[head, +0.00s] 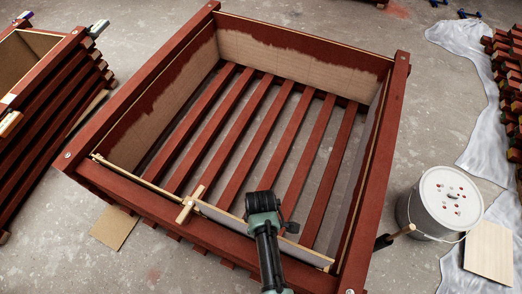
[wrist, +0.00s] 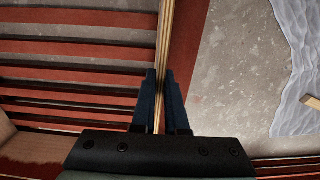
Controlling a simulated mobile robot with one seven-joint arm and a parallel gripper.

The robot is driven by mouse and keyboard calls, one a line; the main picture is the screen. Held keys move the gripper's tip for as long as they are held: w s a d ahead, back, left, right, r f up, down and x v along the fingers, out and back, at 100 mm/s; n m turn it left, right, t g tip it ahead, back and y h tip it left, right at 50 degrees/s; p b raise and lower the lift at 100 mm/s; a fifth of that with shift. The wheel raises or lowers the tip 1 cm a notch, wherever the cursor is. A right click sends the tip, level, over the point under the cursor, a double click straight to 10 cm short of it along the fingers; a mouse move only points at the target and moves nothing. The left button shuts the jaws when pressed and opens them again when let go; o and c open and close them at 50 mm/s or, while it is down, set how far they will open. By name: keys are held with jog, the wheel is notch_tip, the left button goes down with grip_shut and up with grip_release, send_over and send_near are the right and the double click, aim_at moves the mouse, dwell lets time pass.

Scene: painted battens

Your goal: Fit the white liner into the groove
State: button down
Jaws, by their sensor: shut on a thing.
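A thin pale liner (head: 310,251) stands on edge along the near side of the red-brown slatted crate (head: 393,120). My gripper (head: 264,208) is over the middle of this near side; the head view hides its fingers. In the wrist view my gripper (wrist: 163,78) is shut on the thin upright panel (wrist: 164,40), one finger on each side, with slats to the left. Narrow pale strips (head: 145,184) run along the near rail. I cannot tell whether the liner's lower edge sits in the groove.
A white-lidded bucket (head: 446,200) and a pale board (head: 489,251) stand right of the crate. Stacked red frames (head: 50,120) are at left. A crumpled sheet (head: 475,90) lies at right.

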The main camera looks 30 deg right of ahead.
notch_tip(320, 180, down, 11)
jog(key=b, duration=0.8)
jog(key=shift+b, duration=0.4)
dwell(2.9)
jog(key=c, duration=0.9)
grip_release()
jog(key=shift+o, duration=0.2)
jog(key=shift+r, duration=0.1)
notch_tip(320, 180, up, 13)
jog(key=p, duration=0.5)
